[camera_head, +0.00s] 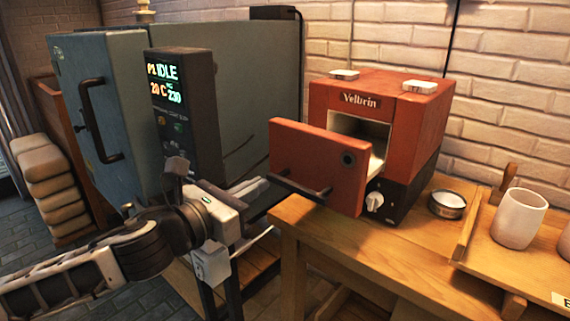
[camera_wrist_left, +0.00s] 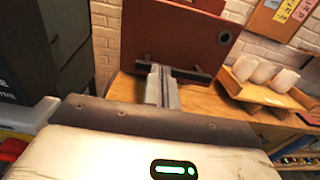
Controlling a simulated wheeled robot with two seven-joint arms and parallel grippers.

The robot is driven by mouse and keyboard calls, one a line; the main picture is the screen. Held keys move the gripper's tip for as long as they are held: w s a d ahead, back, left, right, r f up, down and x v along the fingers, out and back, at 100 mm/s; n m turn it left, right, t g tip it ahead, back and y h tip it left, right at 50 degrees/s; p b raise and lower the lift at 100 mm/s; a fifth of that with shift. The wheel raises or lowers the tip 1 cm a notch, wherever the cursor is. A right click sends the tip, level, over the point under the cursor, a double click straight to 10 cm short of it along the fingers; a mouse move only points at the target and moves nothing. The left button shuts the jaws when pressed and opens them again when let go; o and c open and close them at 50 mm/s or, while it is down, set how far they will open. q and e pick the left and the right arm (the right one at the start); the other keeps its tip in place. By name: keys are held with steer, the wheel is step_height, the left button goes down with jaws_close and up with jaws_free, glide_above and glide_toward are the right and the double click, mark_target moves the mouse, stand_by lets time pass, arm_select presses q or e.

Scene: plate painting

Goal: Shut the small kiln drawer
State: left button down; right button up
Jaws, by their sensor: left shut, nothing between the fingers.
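The small red kiln (camera_head: 387,95) stands on the wooden table with its chamber opening showing. Its drawer is pulled out, and the red drawer front (camera_head: 325,163) stands apart from the kiln body, with a dark bar handle (camera_head: 298,188) low on its outer face. The drawer front also shows in the left wrist view (camera_wrist_left: 182,38). My left gripper (camera_head: 262,184) is shut and empty, its fingers pointing at the drawer front. In the left wrist view its fingertips (camera_wrist_left: 161,72) meet the handle's outline; I cannot tell whether they touch it. My right gripper is out of view.
A large grey kiln (camera_head: 110,110) with a lit control panel (camera_head: 180,110) stands to the left. On the table (camera_head: 415,245) are a small round tin (camera_head: 447,204) and a wooden tray (camera_head: 470,225) with white cups (camera_head: 519,218) at the right.

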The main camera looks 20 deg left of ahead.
mark_target(295, 164)
arm_select(q)
steer(key=p+x, duration=0.1)
steer(key=x, duration=0.6)
steer(key=shift+w+p, duration=0.2)
steer(key=shift+p, duration=0.15)
steer(key=shift+w+d, duration=0.25)
steer(key=shift+w, duration=0.25)
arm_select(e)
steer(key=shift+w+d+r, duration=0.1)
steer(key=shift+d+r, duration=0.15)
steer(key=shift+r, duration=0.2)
